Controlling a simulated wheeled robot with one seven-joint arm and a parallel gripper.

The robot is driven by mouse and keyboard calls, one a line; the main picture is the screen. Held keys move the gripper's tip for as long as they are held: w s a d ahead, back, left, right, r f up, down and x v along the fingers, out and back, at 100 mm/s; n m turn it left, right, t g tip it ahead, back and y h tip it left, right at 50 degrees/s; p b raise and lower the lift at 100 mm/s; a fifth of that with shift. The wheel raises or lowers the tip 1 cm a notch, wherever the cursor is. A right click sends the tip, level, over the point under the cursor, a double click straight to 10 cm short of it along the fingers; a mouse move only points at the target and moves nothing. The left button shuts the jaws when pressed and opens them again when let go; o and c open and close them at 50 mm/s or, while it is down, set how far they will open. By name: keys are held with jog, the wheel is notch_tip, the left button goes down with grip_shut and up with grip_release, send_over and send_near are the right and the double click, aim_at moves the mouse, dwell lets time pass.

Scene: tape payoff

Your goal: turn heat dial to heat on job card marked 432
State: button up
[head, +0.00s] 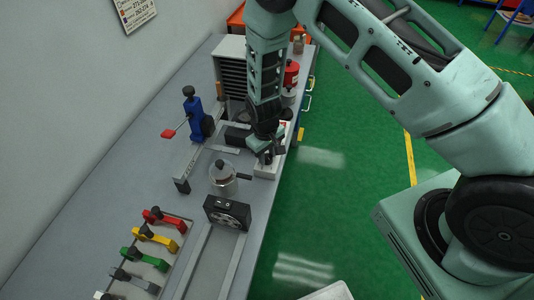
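My gripper (264,150) reaches down to the bench over a small white box (266,172) near the bench's right edge. The gripper and arm cover much of this box, and I cannot tell whether they touch it. No heat dial can be made out clearly; one on the white box would be hidden by the gripper. The fingers are too small and dark to show whether they are open or shut. A white card (135,11) with printed numbers hangs on the wall at the top left, partly cut off. I cannot read 432 on it.
The grey bench (118,180) holds a blue stand (192,108) with a red handle, a metal pot (223,180) with a black knob, a black block (228,212), a row of coloured clamps (155,238) and a red canister (291,74).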

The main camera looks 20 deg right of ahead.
jog(key=shift+m, duration=0.3)
jog(key=m+b, duration=0.2)
jog(key=m, duration=0.1)
jog(key=shift+f+m+b, duration=0.15)
jog(key=shift+m+b, duration=0.15)
jog(key=shift+b, duration=0.05)
jog(key=m+b, duration=0.1)
jog(key=m, duration=0.4)
jog(key=shift+m+b, duration=0.3)
jog(key=shift+b, duration=0.05)
jog(key=m, duration=0.5)
jog(key=shift+w+d+g, duration=0.1)
jog(key=shift+g, duration=0.2)
jog(key=shift+r+m, duration=0.2)
jog(key=shift+m, duration=2.2)
jog(key=o, duration=1)
jog(key=shift+y, duration=0.3)
jog(key=shift+c, duration=0.2)
